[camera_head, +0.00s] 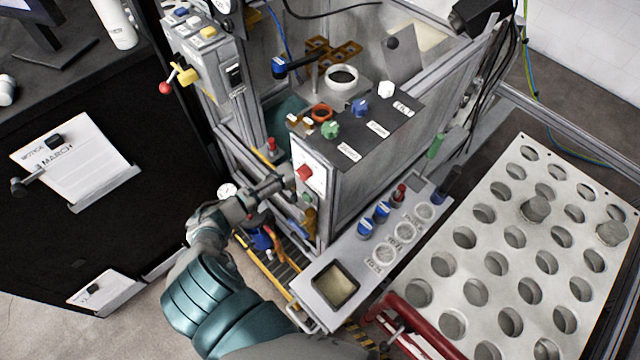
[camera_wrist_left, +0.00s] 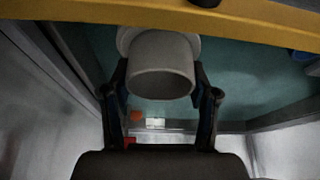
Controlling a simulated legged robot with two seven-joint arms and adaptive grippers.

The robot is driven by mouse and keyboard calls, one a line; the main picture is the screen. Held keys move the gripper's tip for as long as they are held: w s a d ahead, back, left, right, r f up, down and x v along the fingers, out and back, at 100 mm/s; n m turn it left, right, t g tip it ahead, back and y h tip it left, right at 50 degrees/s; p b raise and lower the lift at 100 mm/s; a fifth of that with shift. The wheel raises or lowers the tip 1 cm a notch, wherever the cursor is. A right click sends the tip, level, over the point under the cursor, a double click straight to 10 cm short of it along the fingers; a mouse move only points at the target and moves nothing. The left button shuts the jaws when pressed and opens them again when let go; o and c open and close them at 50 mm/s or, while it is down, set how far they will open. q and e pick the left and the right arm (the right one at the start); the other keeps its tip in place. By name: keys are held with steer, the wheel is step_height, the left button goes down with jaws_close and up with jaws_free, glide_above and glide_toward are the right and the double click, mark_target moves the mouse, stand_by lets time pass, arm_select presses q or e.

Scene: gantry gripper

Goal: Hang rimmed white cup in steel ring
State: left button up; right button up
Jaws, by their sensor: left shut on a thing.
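The rimmed white cup (camera_wrist_left: 160,75) sits between the two fingers of my left gripper (camera_wrist_left: 162,92) in the left wrist view. The fingers are shut on its sides, and its wide rim is at the far end. In the head view my left gripper (camera_head: 268,190) reaches into the lower opening of the metal-framed machine; I cannot make out the cup there. A pale ring around a dark hole (camera_head: 342,76) sits on a grey block inside the machine; I cannot tell whether it is the steel ring. My right gripper is not in view.
A control box (camera_head: 355,125) with knobs stands right of my left gripper. A lower panel (camera_head: 335,285) with buttons is in front. A yellow bar (camera_wrist_left: 250,22) crosses above the cup in the left wrist view. A perforated white plate (camera_head: 515,260) fills the right side.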

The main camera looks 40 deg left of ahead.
arm_select(q)
steer(key=shift+d, duration=0.2)
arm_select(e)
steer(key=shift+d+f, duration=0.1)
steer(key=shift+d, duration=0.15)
arm_select(q)
steer(key=o, duration=1.4)
steer(key=shift+a, duration=0.2)
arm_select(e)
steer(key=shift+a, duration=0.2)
arm_select(q)
steer(key=p+v, duration=0.2)
steer(key=v, duration=0.5)
steer(key=shift+d+r, duration=0.1)
steer(key=shift+r, duration=0.2)
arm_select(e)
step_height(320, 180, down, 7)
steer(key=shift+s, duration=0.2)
arm_select(q)
steer(key=shift+s, duration=0.1)
